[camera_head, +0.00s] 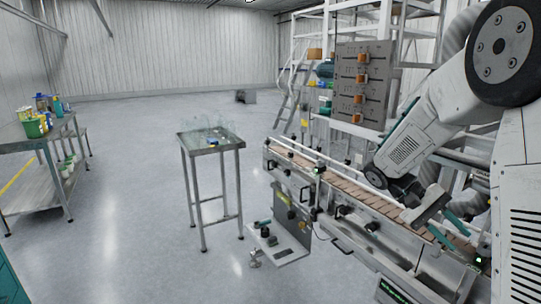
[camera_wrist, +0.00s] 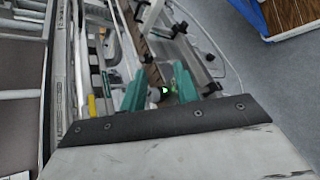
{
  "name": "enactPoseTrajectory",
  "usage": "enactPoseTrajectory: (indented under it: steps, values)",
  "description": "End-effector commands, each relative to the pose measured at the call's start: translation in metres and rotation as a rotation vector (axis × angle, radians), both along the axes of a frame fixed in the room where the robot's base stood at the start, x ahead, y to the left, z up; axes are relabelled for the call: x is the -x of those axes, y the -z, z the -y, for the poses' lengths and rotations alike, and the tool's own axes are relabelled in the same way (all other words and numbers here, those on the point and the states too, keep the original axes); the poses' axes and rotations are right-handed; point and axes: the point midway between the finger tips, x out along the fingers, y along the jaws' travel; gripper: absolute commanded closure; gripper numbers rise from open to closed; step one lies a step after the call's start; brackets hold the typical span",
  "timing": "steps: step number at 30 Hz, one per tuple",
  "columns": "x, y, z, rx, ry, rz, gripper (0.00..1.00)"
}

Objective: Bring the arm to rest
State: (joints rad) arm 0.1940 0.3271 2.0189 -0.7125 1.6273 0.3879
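My arm reaches in from the right in the head view, bent down over the conveyor of the filling machine. My gripper (camera_head: 456,230) is above the near end of the conveyor belt (camera_head: 345,187), with its teal fingers pointing down. In the wrist view my gripper (camera_wrist: 160,82) shows two teal fingers spread apart with nothing between them. Machine parts and a small green light lie behind the gap. Whether the fingertips touch the machine cannot be told.
A grey panel with orange knobs (camera_head: 361,84) stands behind the conveyor. A small steel table (camera_head: 211,142) with clear items on top stands left of it. A workbench (camera_head: 30,133) with containers is at the far left. The floor between is clear.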

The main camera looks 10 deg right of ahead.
Motion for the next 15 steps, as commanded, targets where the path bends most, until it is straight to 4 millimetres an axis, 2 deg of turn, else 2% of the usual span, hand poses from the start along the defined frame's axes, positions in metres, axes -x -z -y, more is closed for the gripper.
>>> enactPoseTrajectory:
  steps: [6, 15]
  values:
    - [0.052, -0.015, -0.066, -0.299, -0.05, 0.184, 0.69]
    - [0.113, -0.029, -0.147, -0.595, -0.159, 0.478, 0.69]
